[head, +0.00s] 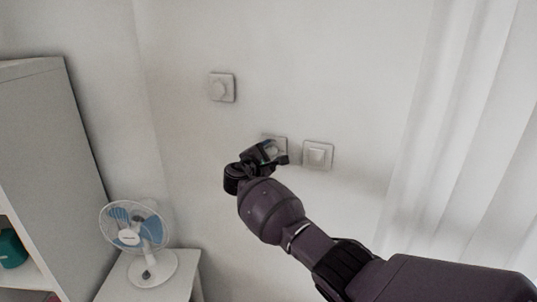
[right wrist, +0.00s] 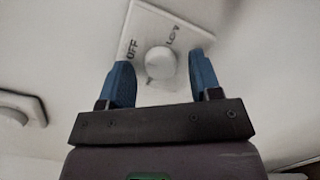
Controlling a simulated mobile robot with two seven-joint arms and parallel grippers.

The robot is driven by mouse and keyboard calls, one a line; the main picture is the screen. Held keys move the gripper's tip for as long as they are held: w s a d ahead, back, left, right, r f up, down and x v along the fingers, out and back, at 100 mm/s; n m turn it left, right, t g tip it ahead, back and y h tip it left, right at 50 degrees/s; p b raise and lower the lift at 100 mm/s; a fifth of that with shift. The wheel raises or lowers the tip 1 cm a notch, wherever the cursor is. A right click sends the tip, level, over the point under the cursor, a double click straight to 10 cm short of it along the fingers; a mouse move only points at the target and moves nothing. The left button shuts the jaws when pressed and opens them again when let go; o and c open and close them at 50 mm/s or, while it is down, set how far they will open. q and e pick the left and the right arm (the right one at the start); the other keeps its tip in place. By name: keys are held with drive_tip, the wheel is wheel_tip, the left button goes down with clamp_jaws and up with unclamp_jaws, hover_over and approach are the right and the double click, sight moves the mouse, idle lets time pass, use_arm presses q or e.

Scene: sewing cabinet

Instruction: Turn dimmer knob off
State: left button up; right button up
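The dimmer knob (right wrist: 160,64) is a round white knob on a square white plate (right wrist: 146,25) in the right wrist view. The plate is marked OFF at the knob's upper left and LOW at its upper right. My right gripper (head: 270,152) is at the wall in the head view, partly covering the middle plate (head: 281,142). Its blue fingers are apart, one on each side of the knob. Whether they touch the knob cannot be told. My left gripper is out of view.
Another round wall control (head: 219,88) is higher to the left, and a square switch (head: 317,155) is just right of the gripper. A fan (head: 134,230) stands on a white table (head: 190,265) below left. A white curtain (head: 465,110) hangs at right.

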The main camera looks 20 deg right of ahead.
drive_tip(key=b+v, duration=0.1)
drive_tip(key=v, duration=1)
drive_tip(key=shift+b, duration=0.3)
drive_tip(key=shift+w, duration=0.1)
drive_tip(key=w+a+r+m+t+y, duration=0.2)
drive_tip(key=a+t+y, duration=0.2)
drive_tip(key=a+y, duration=0.3)
drive_tip(key=s+d+f+m+g+y, duration=0.1)
drive_tip(key=s+d+f+m, duration=0.3)
drive_tip(key=s+f, duration=0.8)
drive_tip(key=s+d+f+m+g+y, duration=0.2)
drive_tip(key=s+d+f, duration=0.7)
drive_tip(key=s, duration=0.7)
drive_tip(key=s+d+f+m+g+y+b, duration=0.1)
drive_tip(key=s+d+f+m, duration=0.5)
drive_tip(key=s+f, duration=0.8)
drive_tip(key=shift+s+d+f+m+g+y, duration=0.3)
drive_tip(key=shift+s+d+m+g+y, duration=0.15)
drive_tip(key=shift+y, duration=0.45)
